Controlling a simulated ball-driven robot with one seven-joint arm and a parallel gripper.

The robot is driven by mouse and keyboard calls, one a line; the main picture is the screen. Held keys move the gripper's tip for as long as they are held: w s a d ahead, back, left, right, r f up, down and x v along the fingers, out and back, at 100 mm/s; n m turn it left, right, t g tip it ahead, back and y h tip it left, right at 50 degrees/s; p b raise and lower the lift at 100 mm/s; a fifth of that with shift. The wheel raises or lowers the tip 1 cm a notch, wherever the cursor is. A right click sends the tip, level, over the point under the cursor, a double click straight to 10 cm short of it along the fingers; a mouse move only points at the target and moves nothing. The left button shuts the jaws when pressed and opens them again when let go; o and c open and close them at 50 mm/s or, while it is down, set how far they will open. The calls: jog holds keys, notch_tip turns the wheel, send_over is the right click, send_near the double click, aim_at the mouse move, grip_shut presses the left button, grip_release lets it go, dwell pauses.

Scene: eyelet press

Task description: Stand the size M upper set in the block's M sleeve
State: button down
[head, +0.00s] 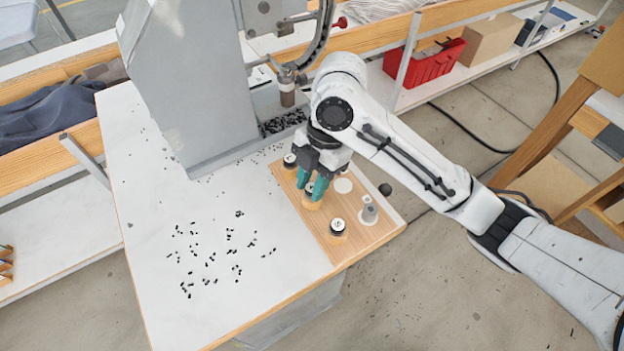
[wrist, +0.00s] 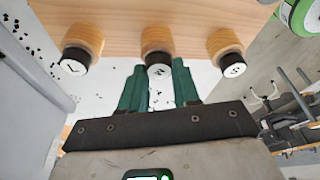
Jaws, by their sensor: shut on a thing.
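The wooden block (head: 310,227) lies at the right end of the white table. Three pale wooden sleeves with black-and-white tops stand in a row on it. In the wrist view their white faces carry letters: the left one (wrist: 74,62) looks like L, the middle one (wrist: 159,71) like M, the right one (wrist: 233,66) like S. My gripper (head: 313,189) points down over the middle sleeve (head: 312,204). Its green fingers are shut on the black-topped M upper set (wrist: 157,57), which lines up with its sleeve. The fingers partly hide it, so I cannot tell whether it is fully seated.
A grey metal piece (head: 369,209) stands on a white disc at the block's right side, near a bare white disc (head: 343,186). The grey press (head: 190,80) rises behind. Small black eyelets (head: 230,245) are scattered on the table. A red bin (head: 425,65) sits on the back shelf.

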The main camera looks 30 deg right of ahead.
aim_at(312, 187)
jog(key=shift+f, duration=0.2)
jog(key=c, duration=0.7)
grip_release()
jog(key=shift+c, duration=0.2)
jog(key=shift+r, duration=0.1)
jog(key=shift+r+p, duration=2.05)
jog(key=shift+r, duration=0.45)
